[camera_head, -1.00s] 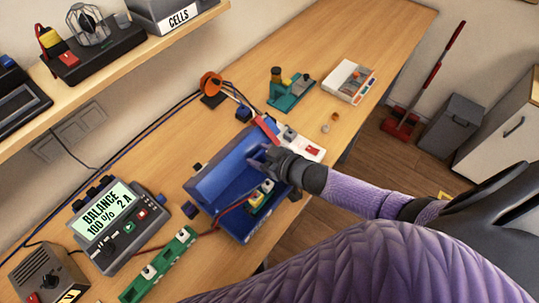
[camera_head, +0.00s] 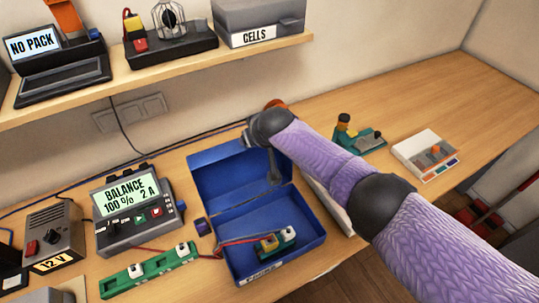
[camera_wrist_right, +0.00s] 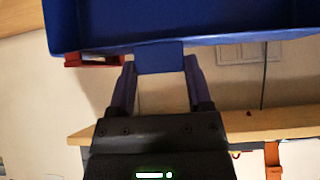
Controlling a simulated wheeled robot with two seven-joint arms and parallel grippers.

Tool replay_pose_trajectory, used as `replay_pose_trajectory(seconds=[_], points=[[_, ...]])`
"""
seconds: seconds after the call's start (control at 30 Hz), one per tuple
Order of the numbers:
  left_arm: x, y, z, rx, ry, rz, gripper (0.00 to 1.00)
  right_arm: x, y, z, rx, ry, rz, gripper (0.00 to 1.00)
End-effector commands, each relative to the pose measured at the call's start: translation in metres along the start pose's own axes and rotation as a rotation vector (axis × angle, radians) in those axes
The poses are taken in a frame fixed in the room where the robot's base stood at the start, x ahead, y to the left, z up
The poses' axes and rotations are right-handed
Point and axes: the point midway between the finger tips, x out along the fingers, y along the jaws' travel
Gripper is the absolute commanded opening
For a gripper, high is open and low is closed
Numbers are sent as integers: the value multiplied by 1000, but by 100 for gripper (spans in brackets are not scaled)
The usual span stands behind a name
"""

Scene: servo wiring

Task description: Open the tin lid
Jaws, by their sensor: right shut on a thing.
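The blue tin (camera_head: 310,226) sits on the workbench in the head view, with its inside showing. Its blue lid (camera_head: 222,176) stands raised at the back of the tin. A green board with a white and a yellow part (camera_head: 275,243) lies in the tin, with wires running out over its left side. My right gripper (camera_wrist_right: 160,72) is shut on the blue tab (camera_wrist_right: 160,58) at the lid's edge in the right wrist view. In the head view my right arm hides part of the lid's upper right. My left gripper is not in view.
A charger reading BALANCE (camera_head: 132,205) and a green strip (camera_head: 150,270) stand left of the tin. A shelf (camera_head: 200,68) overhangs the back. A teal fixture (camera_head: 358,138) and a white tray (camera_head: 425,153) stand to the right. The far right bench is clear.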

Motion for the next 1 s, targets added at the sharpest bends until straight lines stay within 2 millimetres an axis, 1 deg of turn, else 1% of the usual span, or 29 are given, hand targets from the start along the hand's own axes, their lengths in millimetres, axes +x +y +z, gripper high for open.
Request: replay_pose_trajectory(seconds=[0.03, 0.2, 0.67, 0.7, 0.77, 1.0], points=[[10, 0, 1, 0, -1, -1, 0, 7, -1, 4, 2, -22, 0, 0], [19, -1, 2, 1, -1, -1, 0, 11, -3, 0, 3, -57, 0, 0], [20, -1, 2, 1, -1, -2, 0, 12, -3, 0, 5, -77, -1, 0], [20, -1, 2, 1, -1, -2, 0, 12, -3, 0, 5, -77, 0, 66], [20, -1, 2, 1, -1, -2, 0, 12, -3, 0, 5, -75, 0, 79], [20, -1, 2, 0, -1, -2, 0, 10, -3, -3, 4, -67, 0, 79]])
